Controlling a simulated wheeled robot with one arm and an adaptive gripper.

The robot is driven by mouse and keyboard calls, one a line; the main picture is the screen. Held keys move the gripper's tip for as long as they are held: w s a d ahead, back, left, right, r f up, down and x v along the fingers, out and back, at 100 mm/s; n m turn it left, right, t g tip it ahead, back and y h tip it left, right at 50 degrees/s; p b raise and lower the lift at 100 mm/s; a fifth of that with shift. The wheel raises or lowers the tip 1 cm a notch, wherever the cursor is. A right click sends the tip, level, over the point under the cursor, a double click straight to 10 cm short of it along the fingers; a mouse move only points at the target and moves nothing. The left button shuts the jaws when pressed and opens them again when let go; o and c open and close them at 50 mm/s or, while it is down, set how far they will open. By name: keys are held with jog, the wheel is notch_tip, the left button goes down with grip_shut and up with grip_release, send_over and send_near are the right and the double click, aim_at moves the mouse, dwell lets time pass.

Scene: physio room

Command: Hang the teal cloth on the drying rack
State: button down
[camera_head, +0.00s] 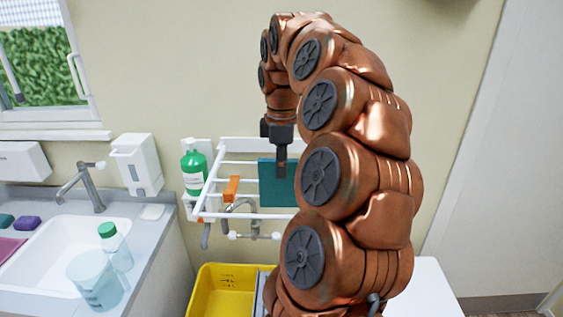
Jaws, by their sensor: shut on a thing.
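The teal cloth (275,190) hangs below my gripper (281,172), flat and roughly upright, in front of the white drying rack. My gripper is shut on its top edge and points down. The drying rack (205,203) is fixed to the wall, with white bars that reach out from it. The cloth overlaps the right part of the rack in the picture; I cannot tell whether it touches a bar. My own arm hides the rack's right end and part of the cloth's right side.
An orange cloth (231,188) hangs on the rack's left part. Below is a yellow bucket (212,288). At left are a sink (45,262), tap (84,186), clear jug (94,280) and bottle (115,246).

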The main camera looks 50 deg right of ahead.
aim_at(281, 196)
jog(key=shift+f+b, duration=2.4)
jog(key=shift+f, duration=2.45)
jog(key=c, duration=1)
grip_release()
jog(key=shift+r+p, duration=2.05)
jog(key=shift+r, duration=2.5)
